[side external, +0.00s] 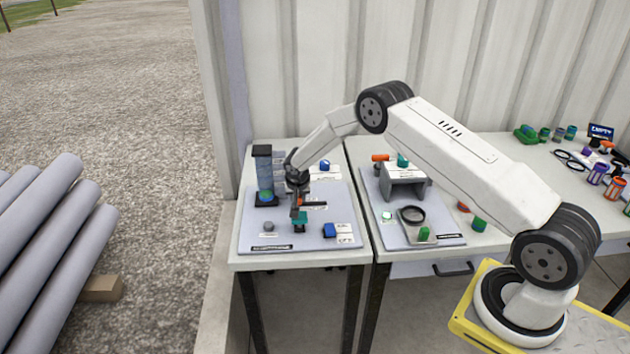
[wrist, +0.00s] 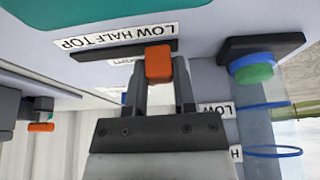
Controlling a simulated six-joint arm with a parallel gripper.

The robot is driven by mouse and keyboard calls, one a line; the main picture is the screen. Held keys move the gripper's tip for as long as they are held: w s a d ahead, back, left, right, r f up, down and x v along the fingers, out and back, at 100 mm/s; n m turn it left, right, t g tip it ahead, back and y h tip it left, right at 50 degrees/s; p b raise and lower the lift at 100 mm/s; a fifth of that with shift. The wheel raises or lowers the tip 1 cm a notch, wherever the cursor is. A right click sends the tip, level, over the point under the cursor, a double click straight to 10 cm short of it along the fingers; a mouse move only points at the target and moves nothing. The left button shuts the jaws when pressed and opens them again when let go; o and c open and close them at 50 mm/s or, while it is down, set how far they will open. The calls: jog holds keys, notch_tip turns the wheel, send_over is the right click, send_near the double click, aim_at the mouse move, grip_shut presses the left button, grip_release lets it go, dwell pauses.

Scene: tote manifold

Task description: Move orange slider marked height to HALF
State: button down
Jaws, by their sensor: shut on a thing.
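The orange slider (wrist: 158,62) sits against a dark slot (wrist: 95,53) in the wrist view. A white label (wrist: 110,39) beside the slot carries the words LOW, HALF and TOP. The slider is close to the right end of that label in this view. My gripper (wrist: 158,78) has its two fingers around the slider's orange knob, shut on it. In the side external view my gripper (side external: 297,212) reaches down over the grey panel (side external: 262,228) on the left table. The arm's end partly hides the slider there, and its exact mark is too small to read.
A clear column with a dark top (side external: 262,152) stands just left of my gripper. It also shows in the wrist view, with blue rings (wrist: 272,151). A grey bridge-shaped stand (side external: 403,178) is on the panel to the right.

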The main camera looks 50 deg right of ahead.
aim_at(309, 201)
jog(key=shift+s+d, duration=1.15)
jog(key=shift+d, duration=0.1)
jog(key=shift+c, duration=2.2)
grip_release()
jog(key=shift+r, duration=0.1)
jog(key=v, duration=0.7)
jog(key=shift+r, duration=0.3)
